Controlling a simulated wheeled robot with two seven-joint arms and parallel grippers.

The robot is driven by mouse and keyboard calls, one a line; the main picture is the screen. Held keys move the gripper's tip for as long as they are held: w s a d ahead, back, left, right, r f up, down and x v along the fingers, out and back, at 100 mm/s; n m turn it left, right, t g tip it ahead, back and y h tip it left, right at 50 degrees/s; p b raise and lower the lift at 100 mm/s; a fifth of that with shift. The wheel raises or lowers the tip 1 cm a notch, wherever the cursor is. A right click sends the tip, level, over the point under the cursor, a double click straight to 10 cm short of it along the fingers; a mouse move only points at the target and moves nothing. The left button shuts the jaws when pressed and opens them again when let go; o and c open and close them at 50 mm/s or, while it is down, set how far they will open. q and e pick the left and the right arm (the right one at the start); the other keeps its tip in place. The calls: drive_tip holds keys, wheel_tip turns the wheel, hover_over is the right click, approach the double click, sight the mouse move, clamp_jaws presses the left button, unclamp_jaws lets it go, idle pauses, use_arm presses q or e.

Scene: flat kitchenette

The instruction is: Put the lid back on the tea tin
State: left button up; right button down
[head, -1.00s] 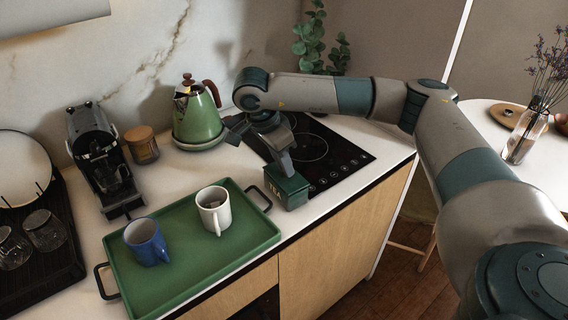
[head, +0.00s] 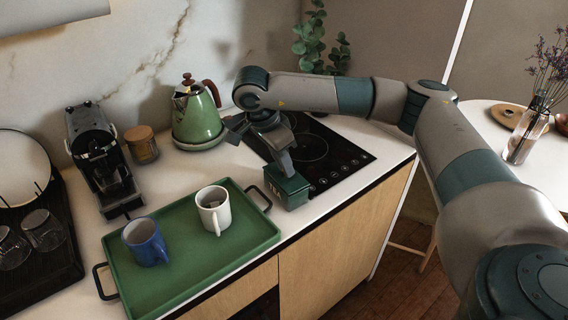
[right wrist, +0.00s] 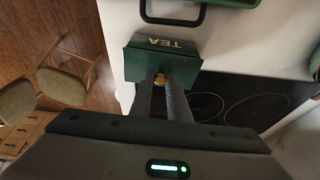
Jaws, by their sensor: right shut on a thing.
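The dark green tea tin (head: 287,194) stands on the white counter, between the green tray and the hob. Its TEA lettering shows in the right wrist view (right wrist: 167,42). The green lid (right wrist: 187,64) is at the top of the tin, lined up with it. I cannot tell whether it is fully seated, as the fingers cover part of it. My right gripper (head: 282,168) points down over the tin. In the right wrist view its fingers (right wrist: 160,84) are shut on the lid's brass knob (right wrist: 159,75). My left gripper is not in view.
The green tray (head: 190,262) with a blue mug (head: 146,243) and a white mug (head: 213,210) is close left of the tin. The black hob (head: 335,158) lies behind right. A green kettle (head: 196,118) stands behind. The counter's front edge is near the tin.

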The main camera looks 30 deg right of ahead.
drive_tip(key=shift+f, duration=0.1)
idle(0.3)
drive_tip(key=shift+d+f+b, duration=0.15)
drive_tip(key=shift+d+b, duration=0.05)
drive_tip(key=shift+b, duration=0.3)
drive_tip(key=shift+s+d+f+b, duration=0.1)
drive_tip(key=shift+d+f+b, duration=0.2)
drive_tip(key=shift+f+b, duration=0.15)
idle(0.4)
drive_tip(key=shift+a+f+b, duration=0.15)
drive_tip(key=shift+a+b, duration=0.1)
drive_tip(key=shift+b, duration=0.1)
idle(0.8)
idle(0.3)
drive_tip(key=c, duration=1.1)
unclamp_jaws()
drive_tip(key=shift+w+d+p+v, duration=0.15)
drive_tip(key=shift+p+v, duration=0.5)
drive_tip(key=shift+v, duration=0.95)
drive_tip(key=shift+w+d+p+v, duration=0.1)
drive_tip(key=shift+p+v, duration=0.5)
drive_tip(key=shift+v, duration=1.05)
drive_tip(key=shift+r+p, duration=0.4)
drive_tip(key=shift+r, duration=0.45)
